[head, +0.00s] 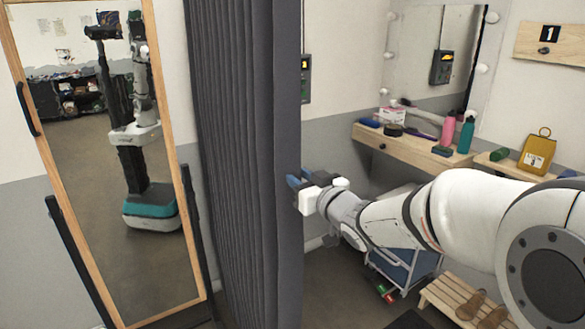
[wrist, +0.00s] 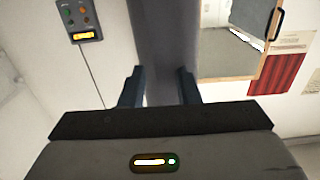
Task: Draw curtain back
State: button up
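A dark grey pleated curtain (head: 240,120) hangs left of centre in the head view, its flat right edge facing me. My gripper (head: 296,180) is at that edge, about mid-height in the picture. In the wrist view, my gripper (wrist: 160,88) has its two dark fingers apart, one on each side of the curtain's edge (wrist: 158,40). The curtain fills most of the gap between them. I cannot tell whether either finger touches the cloth. The curtain's lower end is out of the picture.
A wood-framed mirror (head: 85,170) stands left of the curtain and reflects me. At right are a wooden shelf (head: 415,148) with bottles, a blue cart (head: 405,268) and a slatted bench (head: 450,300) with shoes. A control box (head: 305,80) hangs beside the curtain's edge.

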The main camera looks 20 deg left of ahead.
aim_at(291, 171)
jog(key=x, duration=0.4)
jog(key=shift+p, duration=0.4)
jog(key=shift+c, duration=0.3)
grip_shut()
